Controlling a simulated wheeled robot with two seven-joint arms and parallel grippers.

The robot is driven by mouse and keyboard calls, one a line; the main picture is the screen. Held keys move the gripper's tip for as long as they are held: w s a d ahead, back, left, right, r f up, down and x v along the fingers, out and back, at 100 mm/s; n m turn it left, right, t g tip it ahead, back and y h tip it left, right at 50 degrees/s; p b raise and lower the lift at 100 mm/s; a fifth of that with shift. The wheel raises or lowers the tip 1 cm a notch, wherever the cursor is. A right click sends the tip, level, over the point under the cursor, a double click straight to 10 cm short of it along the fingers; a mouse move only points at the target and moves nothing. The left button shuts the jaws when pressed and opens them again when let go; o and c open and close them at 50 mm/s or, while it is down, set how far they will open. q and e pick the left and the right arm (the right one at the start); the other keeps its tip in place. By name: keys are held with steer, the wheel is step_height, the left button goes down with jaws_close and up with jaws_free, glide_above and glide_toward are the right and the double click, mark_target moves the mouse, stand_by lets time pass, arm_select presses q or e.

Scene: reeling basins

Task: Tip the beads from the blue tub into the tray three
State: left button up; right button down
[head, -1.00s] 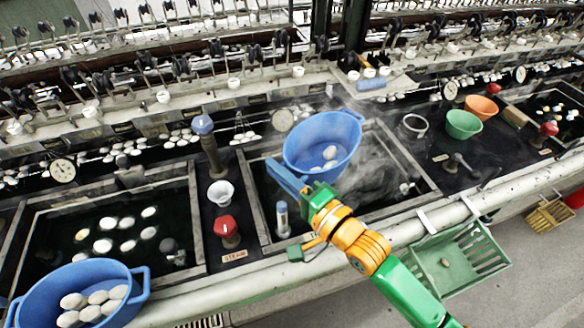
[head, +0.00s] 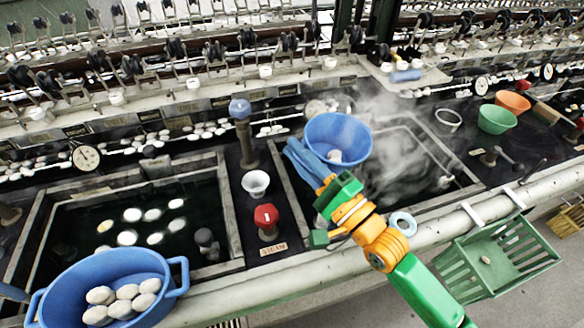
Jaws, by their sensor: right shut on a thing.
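A blue tub (head: 338,130) is held over the middle basin, in the centre of the head view. Its mouth faces me at a tilt, and a small white lump lies inside. My right gripper (head: 318,178) is shut on the tub's near left side; its fingertips are partly hidden. A second blue tub (head: 105,262) with several white oval lumps stands at the lower left. A green slatted tray (head: 470,275) hangs on the front rail at right with one pale lump inside. No label marks which tray is three.
The left basin (head: 225,215) holds dark water with white lumps. A red knob (head: 265,216) and white cup (head: 256,183) stand between the basins. Green (head: 497,120) and orange bowls (head: 514,102) are at right. Steam hangs over the middle basin.

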steer(key=d+r+m+t+h+b, duration=0.1)
steer(key=d+m+t, duration=0.1)
steer(key=m, duration=0.1)
steer(key=d+r+m+t+b, duration=0.1)
steer(key=d+m+t+b, duration=0.1)
steer(key=m, duration=0.1)
steer(key=d+r+m+t+h+b, duration=0.1)
steer(key=d+r+m+t, duration=0.1)
steer(key=m, duration=0.2)
steer(key=shift+w+d+t+h, duration=0.25)
steer(key=shift+w+t+h, duration=0.05)
steer(key=shift+w, duration=0.1)
steer(key=d+m+h, duration=0.1)
steer(key=m, duration=0.1)
steer(key=d+r+m+t+h, duration=0.1)
steer(key=m, duration=0.1)
steer(key=d+r+m+t+h, duration=0.1)
steer(key=d+m+h, duration=0.1)
steer(key=shift+w+d+m, duration=0.1)
steer(key=shift+w+m, duration=0.15)
steer(key=shift+m, duration=0.05)
steer(key=w+d+m+t+h+p, duration=0.1)
steer(key=d+m+h+p, duration=0.1)
steer(key=d+m+h, duration=0.7)
steer(key=shift+d+r+m+h, duration=0.35)
steer(key=shift+m+h, duration=0.75)
steer(key=shift+m, duration=0.9)
steer(key=shift+w, duration=0.1)
